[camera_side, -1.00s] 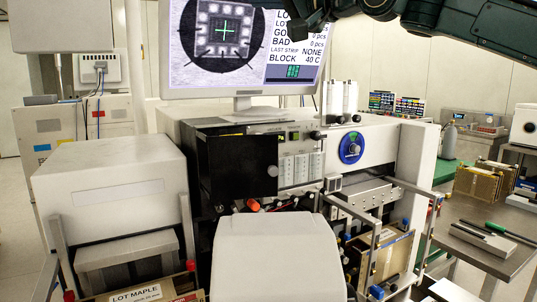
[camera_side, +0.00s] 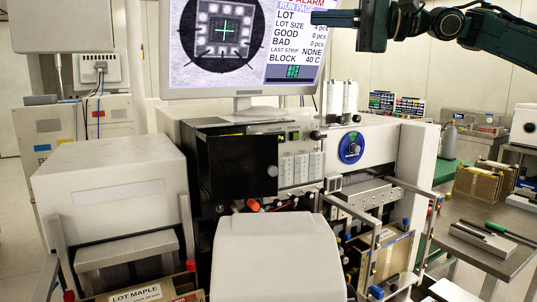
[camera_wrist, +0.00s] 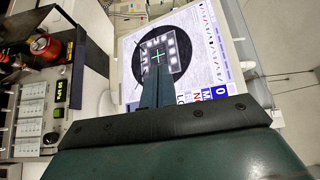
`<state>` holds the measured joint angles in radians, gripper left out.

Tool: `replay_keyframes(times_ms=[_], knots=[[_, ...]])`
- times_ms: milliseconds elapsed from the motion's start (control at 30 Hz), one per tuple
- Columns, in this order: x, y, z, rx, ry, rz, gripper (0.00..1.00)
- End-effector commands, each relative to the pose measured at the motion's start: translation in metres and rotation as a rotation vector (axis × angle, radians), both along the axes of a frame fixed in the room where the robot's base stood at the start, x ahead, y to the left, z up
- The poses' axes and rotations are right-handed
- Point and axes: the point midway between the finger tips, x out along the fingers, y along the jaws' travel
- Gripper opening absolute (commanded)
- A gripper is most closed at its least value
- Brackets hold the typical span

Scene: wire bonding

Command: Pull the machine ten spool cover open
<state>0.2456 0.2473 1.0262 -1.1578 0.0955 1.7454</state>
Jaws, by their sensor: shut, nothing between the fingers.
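The monitor (camera_side: 186,85) stands behind and above the machine, close to my fingers in the picture. A white rounded housing (camera_side: 277,255) stands low in front. Metal rails (camera_side: 365,195) and a boxed magazine (camera_side: 385,255) are at right. A steel bench (camera_side: 495,255) is far right.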

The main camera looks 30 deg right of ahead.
Motion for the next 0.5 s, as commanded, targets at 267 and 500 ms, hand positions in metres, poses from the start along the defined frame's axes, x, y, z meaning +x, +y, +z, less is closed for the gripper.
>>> replay_keyframes(times_ms=[267, 500], knots=[[-0.014, -0.014, -0.015, 0.041, 0.1, 0.049, 0.0], [-0.014, -0.013, -0.037, 0.04, 0.097, 0.048, 0.0]])
